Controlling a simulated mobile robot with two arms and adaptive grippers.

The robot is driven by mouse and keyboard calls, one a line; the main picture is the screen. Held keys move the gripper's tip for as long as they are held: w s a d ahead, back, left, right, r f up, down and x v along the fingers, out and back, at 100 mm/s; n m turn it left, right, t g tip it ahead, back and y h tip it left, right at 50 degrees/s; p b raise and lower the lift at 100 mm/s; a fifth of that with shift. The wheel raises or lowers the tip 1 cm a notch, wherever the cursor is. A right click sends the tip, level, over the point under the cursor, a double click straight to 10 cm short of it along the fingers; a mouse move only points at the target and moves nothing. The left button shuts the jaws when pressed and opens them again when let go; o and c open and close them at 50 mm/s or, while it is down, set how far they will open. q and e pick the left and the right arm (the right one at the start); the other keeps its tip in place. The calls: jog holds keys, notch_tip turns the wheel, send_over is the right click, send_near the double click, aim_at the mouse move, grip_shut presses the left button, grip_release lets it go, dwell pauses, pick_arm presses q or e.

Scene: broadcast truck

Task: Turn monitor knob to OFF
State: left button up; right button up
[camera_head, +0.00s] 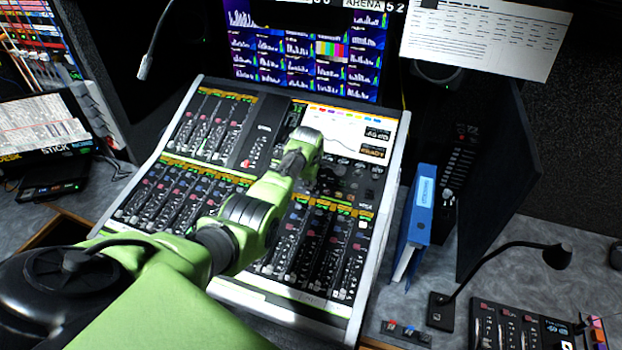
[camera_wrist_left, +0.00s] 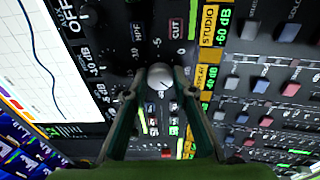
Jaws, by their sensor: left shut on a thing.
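My left arm reaches across the mixing console (camera_head: 345,322) from the left. In the left wrist view, a round silver-grey knob (camera_wrist_left: 160,75) with a dark pointer mark stands between the fingertips of my left gripper (camera_wrist_left: 161,92). The gripper is shut on this knob, with one finger on each side. I cannot read which setting the pointer marks. In the head view my own wrist hides the knob. My right gripper is not in view.
The console's bright screen (camera_head: 343,130) sits just beyond my wrist. Faders and coloured buttons surround the gripper. A blue binder (camera_head: 419,205) stands right of the console. A gooseneck microphone (camera_head: 557,256) stands at the far right. A large monitor (camera_head: 300,55) rises behind.

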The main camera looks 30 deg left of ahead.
pick_arm(q)
jog(key=o, duration=1.1)
jog(key=shift+s+d+r, duration=0.1)
jog(key=shift+s+r, duration=0.1)
jog(key=shift+r, duration=0.4)
jog(key=v, duration=1)
jog(key=shift+s+r, duration=0.15)
jog(key=shift+r, duration=0.1)
